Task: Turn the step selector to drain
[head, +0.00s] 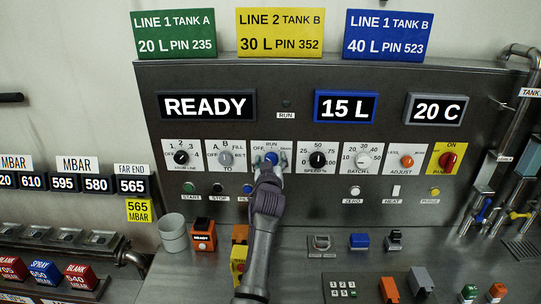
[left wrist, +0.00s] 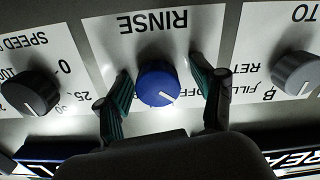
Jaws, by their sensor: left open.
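The step selector is a blue knob (head: 271,158) on a white plate marked OFF and RUN, with a small blurred word at the right, in the panel's middle row. In the left wrist view the knob (left wrist: 157,84) appears upside down, with RINSE on its plate. Its white pointer line points toward the OFF mark. My left gripper (head: 269,164) is at the knob. In the left wrist view its open fingers (left wrist: 161,77) stand on either side of the knob, with gaps visible. It hides the lower part of the plate in the head view. My right gripper is not in view.
A grey TO knob (head: 226,159) and a black SPEED knob (head: 317,159) flank the selector closely. A READY display (head: 207,106) is above. The counter holds a grey cup (head: 173,236) and several small boxes.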

